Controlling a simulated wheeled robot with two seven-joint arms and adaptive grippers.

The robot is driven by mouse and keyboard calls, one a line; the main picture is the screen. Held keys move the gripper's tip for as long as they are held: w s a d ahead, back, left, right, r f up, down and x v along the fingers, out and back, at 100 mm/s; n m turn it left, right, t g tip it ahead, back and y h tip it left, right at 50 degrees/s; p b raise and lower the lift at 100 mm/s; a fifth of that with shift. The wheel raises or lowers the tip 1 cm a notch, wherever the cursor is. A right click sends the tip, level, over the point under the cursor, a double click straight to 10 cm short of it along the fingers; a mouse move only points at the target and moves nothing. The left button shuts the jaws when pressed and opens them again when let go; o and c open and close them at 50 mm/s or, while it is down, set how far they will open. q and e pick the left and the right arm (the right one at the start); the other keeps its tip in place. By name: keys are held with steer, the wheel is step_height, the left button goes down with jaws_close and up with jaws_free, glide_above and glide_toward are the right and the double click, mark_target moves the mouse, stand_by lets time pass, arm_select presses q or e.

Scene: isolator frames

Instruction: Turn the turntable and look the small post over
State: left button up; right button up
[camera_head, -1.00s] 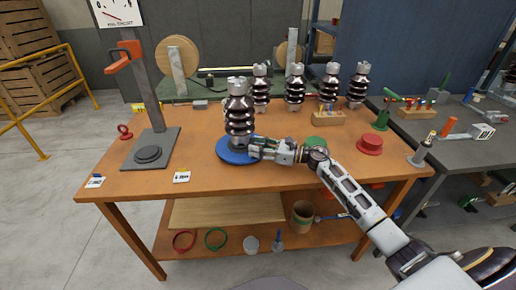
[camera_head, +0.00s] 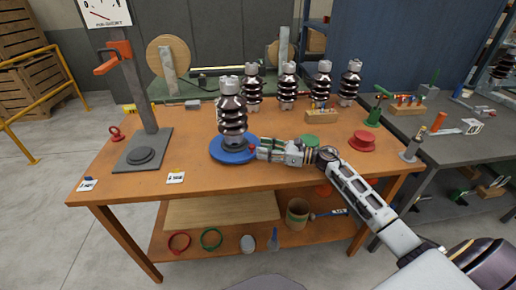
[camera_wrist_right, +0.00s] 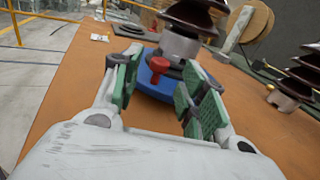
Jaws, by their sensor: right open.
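A blue turntable (camera_head: 234,156) lies on the orange-brown table, and a dark ribbed insulator post with grey metal ends (camera_head: 232,115) stands upright on it. In the right wrist view the post's grey base (camera_wrist_right: 180,45) stands on the blue turntable (camera_wrist_right: 150,84). A small red knob (camera_wrist_right: 160,66) at the turntable's near rim shows between my fingers. My right gripper (camera_head: 258,149) is at the turntable's right edge; its green-padded fingers (camera_wrist_right: 157,88) are apart with the knob between their tips. I cannot tell whether they touch it. My left gripper does not show.
Several similar posts (camera_head: 288,86) stand along the table's back. A press stand with an orange handle (camera_head: 142,148) is at left. A red spool-like piece (camera_head: 362,142), a green disc (camera_head: 310,141) and a wooden block (camera_head: 321,116) are at right. The front table strip is mostly clear.

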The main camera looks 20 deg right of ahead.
steer(key=shift+v, duration=3.3)
